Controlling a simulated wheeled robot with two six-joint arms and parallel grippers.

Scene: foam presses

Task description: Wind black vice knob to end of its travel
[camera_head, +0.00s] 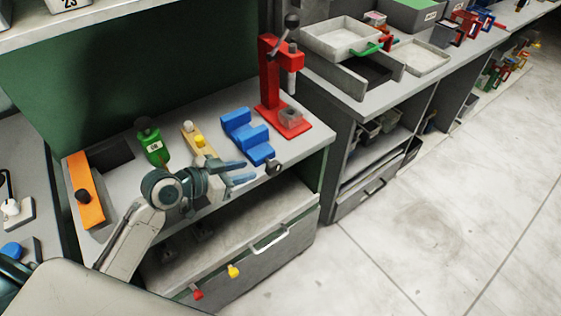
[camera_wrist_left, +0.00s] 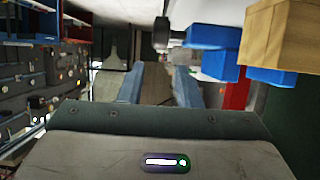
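The blue vice (camera_head: 248,138) stands on the grey bench top near its front right part. Its black knob (camera_head: 273,167) sticks out at the front edge of the bench. My left gripper (camera_head: 254,172) is open and empty, its two blue fingers pointing right towards the knob, with a small gap in between. In the left wrist view the black knob (camera_wrist_left: 161,32) shows beyond the fingertips (camera_wrist_left: 158,68), higher in the picture and sideways between them. The vice (camera_wrist_left: 212,37) is to its right there. My right gripper is not in view.
A red press (camera_head: 272,95) stands behind the vice. A yellow-and-wood block (camera_head: 198,142), a green weight (camera_head: 153,146) and an orange bar (camera_head: 88,190) are left of it. A drawer with a pale handle (camera_head: 271,238) is below. The floor at right is clear.

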